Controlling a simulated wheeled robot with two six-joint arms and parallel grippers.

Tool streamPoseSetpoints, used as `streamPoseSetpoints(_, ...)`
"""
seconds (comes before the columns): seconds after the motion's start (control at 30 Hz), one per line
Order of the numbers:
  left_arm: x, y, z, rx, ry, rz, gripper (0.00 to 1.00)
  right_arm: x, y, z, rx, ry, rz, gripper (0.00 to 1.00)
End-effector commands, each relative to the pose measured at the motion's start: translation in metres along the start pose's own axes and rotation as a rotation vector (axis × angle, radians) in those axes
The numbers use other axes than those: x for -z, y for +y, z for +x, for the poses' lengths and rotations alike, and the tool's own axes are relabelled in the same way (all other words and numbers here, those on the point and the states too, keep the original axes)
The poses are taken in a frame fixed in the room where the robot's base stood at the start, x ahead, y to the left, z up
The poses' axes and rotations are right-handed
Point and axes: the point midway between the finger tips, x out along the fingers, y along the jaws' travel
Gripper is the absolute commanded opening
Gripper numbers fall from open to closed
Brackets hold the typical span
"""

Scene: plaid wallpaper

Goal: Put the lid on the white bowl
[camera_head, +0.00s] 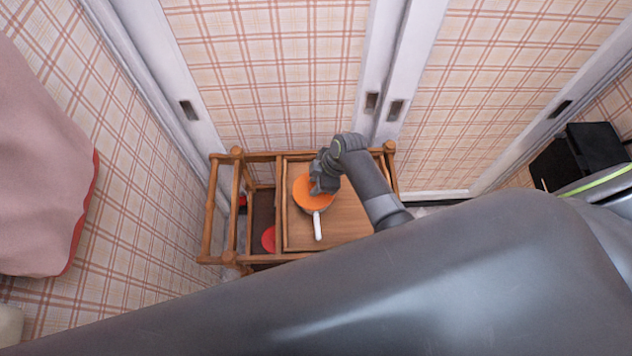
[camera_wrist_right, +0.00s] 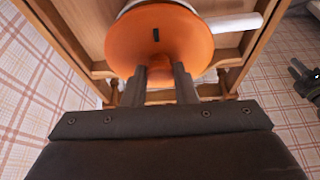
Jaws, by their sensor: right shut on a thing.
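The orange lid (camera_head: 309,199) is a round disc over the wooden cart; it also shows in the right wrist view (camera_wrist_right: 190,45). A white handle (camera_head: 317,226) sticks out from under its near edge. In the right wrist view a white rim, apparently the white bowl (camera_wrist_right: 135,6), shows past the lid; the lid hides most of it. I cannot tell whether the lid rests on the bowl or is held just above it.
The wooden cart (camera_head: 357,215) has a raised rail frame around its top. A red round thing (camera_head: 268,239) lies lower in the cart's left part. Sliding doors and a plaid wall stand behind. A black box (camera_head: 592,148) is at the far right, a pink cloth (camera_head: 40,165) at left.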

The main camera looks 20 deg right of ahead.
Motion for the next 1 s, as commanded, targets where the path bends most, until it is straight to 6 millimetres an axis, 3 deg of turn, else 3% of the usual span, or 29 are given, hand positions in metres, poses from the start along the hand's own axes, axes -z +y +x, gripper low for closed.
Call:
streamPoseSetpoints(0.2, -0.0008, 0.0009, 0.0089, 0.0, 0.0, 0.0, 0.36, -0.0048, 0.0005, 0.0126, 0.0, 0.001, -0.001, 0.04)
streamPoseSetpoints(1.0, -0.0004, 0.0006, 0.0061, 0.0, 0.0, 0.0, 0.36, -0.0058, 0.0005, 0.0142, 0.0, 0.0, -0.001, 0.04)
